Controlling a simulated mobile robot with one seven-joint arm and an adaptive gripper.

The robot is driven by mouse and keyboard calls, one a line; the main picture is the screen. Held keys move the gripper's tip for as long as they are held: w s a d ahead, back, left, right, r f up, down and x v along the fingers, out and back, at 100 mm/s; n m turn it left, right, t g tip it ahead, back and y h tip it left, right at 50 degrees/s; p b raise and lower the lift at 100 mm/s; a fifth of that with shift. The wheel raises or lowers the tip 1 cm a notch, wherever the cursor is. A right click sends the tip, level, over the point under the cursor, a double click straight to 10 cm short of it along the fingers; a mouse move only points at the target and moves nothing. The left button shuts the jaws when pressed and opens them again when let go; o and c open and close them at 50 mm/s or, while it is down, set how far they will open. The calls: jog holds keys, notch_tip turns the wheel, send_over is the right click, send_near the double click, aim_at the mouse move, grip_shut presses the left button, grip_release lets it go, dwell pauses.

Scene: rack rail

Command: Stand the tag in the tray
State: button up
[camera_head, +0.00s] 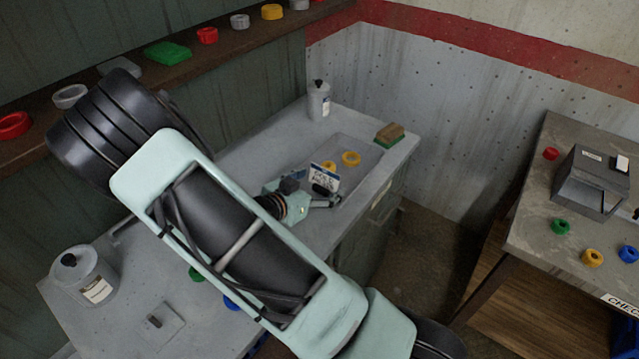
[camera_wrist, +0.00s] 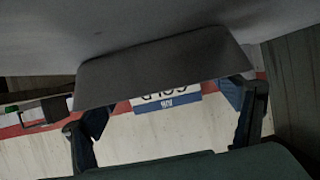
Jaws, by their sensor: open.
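A small white-and-blue lettered tag (camera_head: 325,178) looks upright at the near left part of the shallow grey tray (camera_head: 362,150) set on the counter. My gripper (camera_head: 328,193) is open right beside the tag in the head view. In the wrist view its two fingers stand wide apart, with the tag showing between them (camera_wrist: 165,120). Whether the tag touches a finger or the tray floor cannot be told.
A white bottle (camera_head: 318,100) stands at the back and a jar (camera_head: 85,275) at the left. My arm hides much of the counter.

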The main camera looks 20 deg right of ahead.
jog(key=shift+r, duration=0.1)
jog(key=shift+s+a+r, duration=0.1)
jog(key=shift+a+r, duration=0.05)
jog(key=shift+a, duration=0.1)
jog(key=v, duration=1.1)
jog(key=shift+s+a, duration=0.15)
jog(key=shift+s, duration=0.05)
jog(key=shift+w, duration=0.1)
